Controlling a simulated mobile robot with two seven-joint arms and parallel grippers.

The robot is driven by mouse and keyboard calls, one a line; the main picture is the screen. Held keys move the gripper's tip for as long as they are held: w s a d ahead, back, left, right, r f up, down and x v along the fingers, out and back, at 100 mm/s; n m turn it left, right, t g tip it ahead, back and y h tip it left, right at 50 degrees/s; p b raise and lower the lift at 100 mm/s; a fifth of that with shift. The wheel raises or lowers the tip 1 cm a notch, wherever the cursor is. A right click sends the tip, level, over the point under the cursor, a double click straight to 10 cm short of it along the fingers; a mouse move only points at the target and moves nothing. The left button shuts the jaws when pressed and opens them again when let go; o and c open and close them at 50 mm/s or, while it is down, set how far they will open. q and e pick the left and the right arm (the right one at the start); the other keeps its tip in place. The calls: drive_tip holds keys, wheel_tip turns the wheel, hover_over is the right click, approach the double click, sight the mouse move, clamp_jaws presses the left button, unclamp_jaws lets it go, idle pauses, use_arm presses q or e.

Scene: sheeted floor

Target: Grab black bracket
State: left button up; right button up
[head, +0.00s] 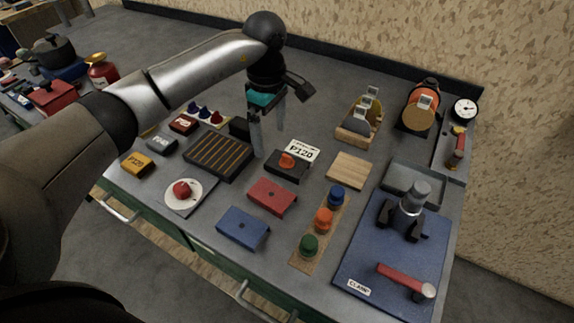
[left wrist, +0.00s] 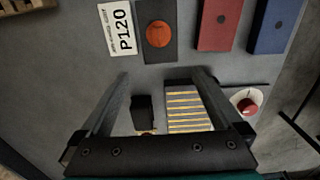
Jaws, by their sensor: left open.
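A small black block (head: 239,128), which looks like the black bracket, stands on the grey table just behind the dark slatted tray (head: 218,155). In the left wrist view the black block (left wrist: 143,108) shows between my fingers, left of the slatted tray (left wrist: 188,108). My left gripper (head: 269,143) is open and empty, pointing down, just right of the block in the head view. One finger partly covers the space beside the block. I cannot tell the exact height of the fingertips. My right gripper is not in view.
A black block with an orange knob (head: 287,164) and a P120 card (head: 301,150) lie close right of the gripper. Red (head: 272,196) and blue (head: 243,228) blocks lie in front. A blue mat (head: 380,262) holds a clamp and hammer. The table behind the gripper is clear.

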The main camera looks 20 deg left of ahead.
sight(271, 156)
use_arm(q)
drive_tip(key=shift+s+f+b, duration=0.1)
drive_tip(key=shift+f+b, duration=0.25)
drive_tip(key=shift+f, duration=2.8)
drive_tip(key=shift+c, duration=0.2)
drive_tip(key=c, duration=1.5)
drive_tip(key=shift+r, duration=0.1)
clamp_jaws()
